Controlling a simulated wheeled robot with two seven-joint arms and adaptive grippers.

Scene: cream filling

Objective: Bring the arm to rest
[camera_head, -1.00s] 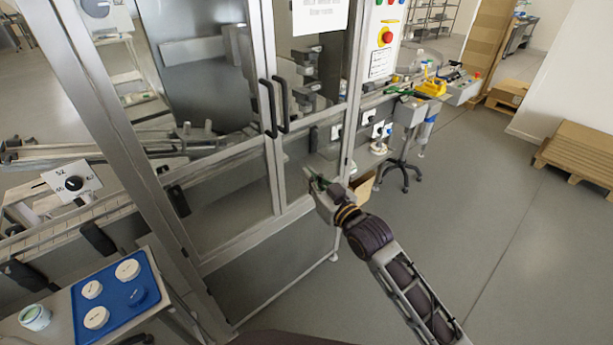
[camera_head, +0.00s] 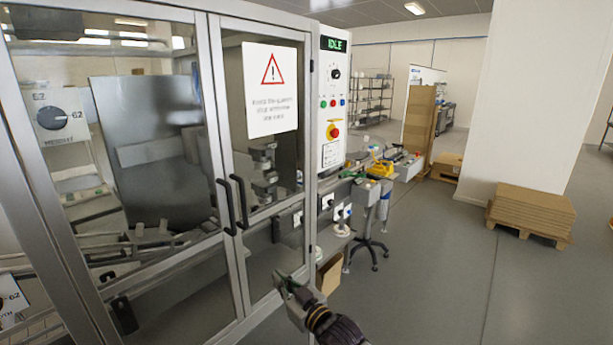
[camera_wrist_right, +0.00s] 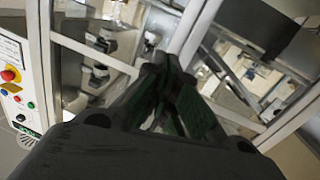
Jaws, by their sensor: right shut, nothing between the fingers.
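My right gripper (camera_head: 287,283) shows at the bottom centre of the head view, with my right forearm below it. It is in front of the lower part of the machine's glass door. In the right wrist view its dark fingers (camera_wrist_right: 168,68) meet at the tips, with nothing held between them. The machine's door frame and glass lie beyond the fingers. My left gripper does not show in either current view.
The glazed machine (camera_head: 222,110) with two black door handles (camera_head: 234,205) fills the left. Its control panel (camera_head: 333,105) reads IDLE. A side bench holds a yellow item (camera_head: 380,168). A stool (camera_head: 368,240) stands below. Stacked cardboard (camera_head: 532,212) lies right on a pallet. The floor between is clear.

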